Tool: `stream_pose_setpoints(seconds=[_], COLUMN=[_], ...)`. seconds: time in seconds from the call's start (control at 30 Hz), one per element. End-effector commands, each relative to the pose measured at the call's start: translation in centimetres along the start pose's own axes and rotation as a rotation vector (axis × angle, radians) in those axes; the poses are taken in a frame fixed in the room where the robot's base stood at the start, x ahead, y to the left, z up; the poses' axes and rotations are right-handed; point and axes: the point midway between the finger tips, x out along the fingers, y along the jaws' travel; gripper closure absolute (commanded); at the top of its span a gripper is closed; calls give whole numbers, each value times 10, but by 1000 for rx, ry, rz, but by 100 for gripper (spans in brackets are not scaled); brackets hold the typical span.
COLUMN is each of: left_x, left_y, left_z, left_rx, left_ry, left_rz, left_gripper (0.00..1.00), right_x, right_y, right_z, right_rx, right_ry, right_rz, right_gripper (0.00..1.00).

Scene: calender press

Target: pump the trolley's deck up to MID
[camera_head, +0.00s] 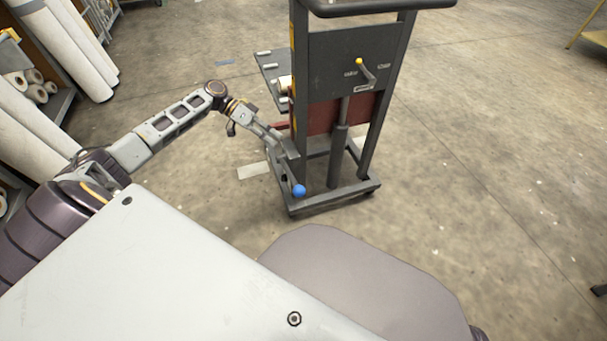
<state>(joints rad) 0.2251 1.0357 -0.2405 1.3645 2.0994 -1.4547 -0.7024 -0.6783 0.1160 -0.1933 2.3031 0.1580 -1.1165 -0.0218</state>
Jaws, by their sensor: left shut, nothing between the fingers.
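The trolley (340,55) stands upright on the floor ahead, with dark posts, a dark panel and a low wheeled base. Its grey deck (268,68) juts out on the left at about panel height, with small pale marks along its edge. A blue ball (299,190) sits at the low end of a grey lever beside the base. A small lever with a yellow knob (359,62) is on the panel between two small labels too small to read. My left gripper (289,151) is shut and empty, just above the blue ball; I cannot tell whether it touches the lever. My right gripper is out of view.
Large white rolls (62,45) and a shelf with smaller rolls (35,88) stand at the left. The concrete floor (480,130) right of the trolley is open. A yellow-edged object (592,36) is at the upper right. My own body fills the lower foreground.

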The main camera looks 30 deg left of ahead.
Motion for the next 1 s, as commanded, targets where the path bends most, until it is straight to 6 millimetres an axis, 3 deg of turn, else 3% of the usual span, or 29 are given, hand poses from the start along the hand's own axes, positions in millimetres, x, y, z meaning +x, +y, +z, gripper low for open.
stream_pose_setpoints(seconds=[0.4, 1.0], left_x=[-4, -3], left_y=[24, 24], left_z=[14, 16], left_rx=[-185, -234], left_ry=[-64, -73], left_rz=[115, 116], left_gripper=[100, 100], right_x=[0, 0], right_y=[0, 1], right_z=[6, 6], right_rx=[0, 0], right_ry=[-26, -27], right_rz=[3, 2], right_gripper=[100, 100])
